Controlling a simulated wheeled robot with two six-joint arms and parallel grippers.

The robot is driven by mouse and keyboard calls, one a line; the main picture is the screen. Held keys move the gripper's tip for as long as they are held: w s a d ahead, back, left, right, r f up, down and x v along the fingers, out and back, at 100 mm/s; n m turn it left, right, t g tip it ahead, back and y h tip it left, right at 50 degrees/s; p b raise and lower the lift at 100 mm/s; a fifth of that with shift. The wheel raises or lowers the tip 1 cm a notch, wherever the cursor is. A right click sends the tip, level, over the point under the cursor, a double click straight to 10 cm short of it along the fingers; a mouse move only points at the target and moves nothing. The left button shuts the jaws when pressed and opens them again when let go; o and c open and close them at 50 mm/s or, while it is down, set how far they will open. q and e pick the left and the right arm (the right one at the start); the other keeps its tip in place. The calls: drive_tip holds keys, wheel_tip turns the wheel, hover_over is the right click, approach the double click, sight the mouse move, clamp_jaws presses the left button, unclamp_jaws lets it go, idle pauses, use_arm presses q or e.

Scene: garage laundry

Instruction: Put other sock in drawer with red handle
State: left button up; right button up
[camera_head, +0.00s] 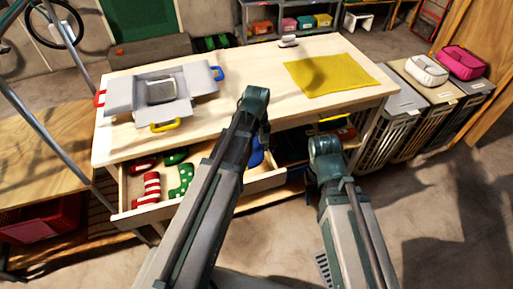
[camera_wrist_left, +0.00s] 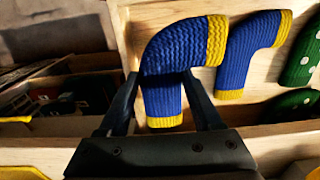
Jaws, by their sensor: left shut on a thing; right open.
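A blue knitted sock with yellow ends (camera_wrist_left: 166,70) is between the fingers of my left gripper (camera_wrist_left: 163,92), which is shut on it. A second blue sock (camera_wrist_left: 246,55) lies beside it in the open wooden drawer. In the head view, a bit of blue sock (camera_head: 257,157) shows beside my left arm, which hides most of that gripper. On the table, a grey organizer (camera_head: 120,95) has pulled-out drawers with a red handle (camera_head: 100,98) at left, a blue handle (camera_head: 217,73) at right and a yellow handle (camera_head: 165,126) in front. My right gripper is hidden by its arm.
The open wooden drawer (camera_head: 165,212) also holds a red-white striped sock (camera_head: 152,188) and green dotted socks (camera_head: 182,180). A yellow cloth (camera_head: 330,75) lies on the tabletop (camera_head: 255,65). Hampers (camera_head: 400,105) stand at right. The tabletop between organizer and cloth is mostly clear.

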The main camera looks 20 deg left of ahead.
sight(257, 149)
use_arm(q)
drive_tip(key=shift+f+b, duration=0.45)
drive_tip(key=shift+f, duration=0.1)
drive_tip(key=o, duration=1.5)
drive_tip(key=shift+r, duration=0.1)
wheel_tip(257, 149, up, 13)
drive_tip(key=p, duration=1.4)
drive_tip(key=s+d+m, duration=0.3)
drive_tip(key=s, duration=0.1)
drive_tip(key=s+d+m, duration=0.4)
drive_tip(key=s, duration=0.1)
drive_tip(key=s+d+m+y, duration=0.1)
drive_tip(key=s+d+m, duration=0.2)
drive_tip(key=s, duration=0.2)
drive_tip(key=shift+s+d+r+m+b, duration=0.15)
drive_tip(key=shift+d+m+b, duration=0.1)
drive_tip(key=shift+m+b, duration=0.05)
